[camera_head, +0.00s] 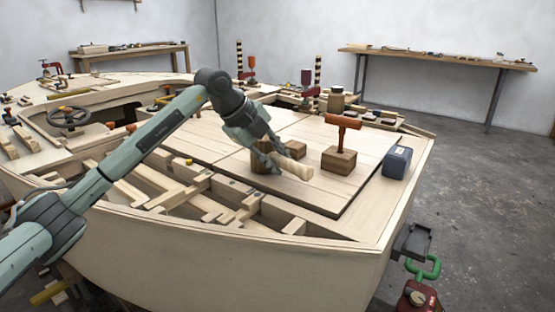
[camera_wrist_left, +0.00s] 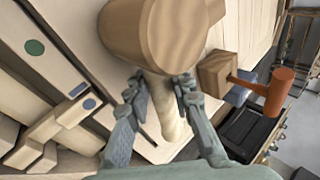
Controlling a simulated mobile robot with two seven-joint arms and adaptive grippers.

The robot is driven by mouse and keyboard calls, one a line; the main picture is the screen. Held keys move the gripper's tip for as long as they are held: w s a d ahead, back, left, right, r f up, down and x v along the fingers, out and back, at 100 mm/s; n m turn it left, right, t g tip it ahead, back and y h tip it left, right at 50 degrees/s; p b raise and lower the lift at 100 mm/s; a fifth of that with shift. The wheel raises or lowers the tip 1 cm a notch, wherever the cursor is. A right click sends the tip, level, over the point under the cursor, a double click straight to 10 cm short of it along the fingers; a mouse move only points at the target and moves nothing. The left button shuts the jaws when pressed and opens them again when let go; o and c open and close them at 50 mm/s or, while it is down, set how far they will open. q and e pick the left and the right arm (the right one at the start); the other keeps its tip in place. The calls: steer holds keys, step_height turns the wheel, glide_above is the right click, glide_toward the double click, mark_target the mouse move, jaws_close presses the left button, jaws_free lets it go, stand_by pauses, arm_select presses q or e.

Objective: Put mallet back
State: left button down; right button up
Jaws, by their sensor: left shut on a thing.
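My left gripper (camera_head: 278,160) is shut on a wooden mallet above the plywood deck panel (camera_head: 350,190). The mallet's pale handle (camera_head: 298,169) sticks out toward the lower right, and its brown head (camera_head: 260,166) is partly hidden behind the gripper. In the left wrist view the fingers (camera_wrist_left: 163,90) close around the pale handle (camera_wrist_left: 172,122), with the big round head (camera_wrist_left: 165,30) just beyond them. A wooden block (camera_head: 338,160) on the panel carries an upright orange-headed tool (camera_head: 343,122). A smaller wooden block (camera_head: 295,149) sits behind the held mallet. My right gripper does not show.
A dark blue box (camera_head: 396,162) stands near the panel's right edge. A jar (camera_head: 336,100) and small parts line the back. Open hull framing with cross-pieces (camera_head: 185,190) lies left of the panel. The panel front is clear.

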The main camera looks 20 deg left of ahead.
arm_select(q)
steer(key=c, duration=1.3)
jaws_free()
steer(key=shift+o, duration=0.2)
steer(key=shift+f, duration=0.1)
steer(key=v, duration=1.2)
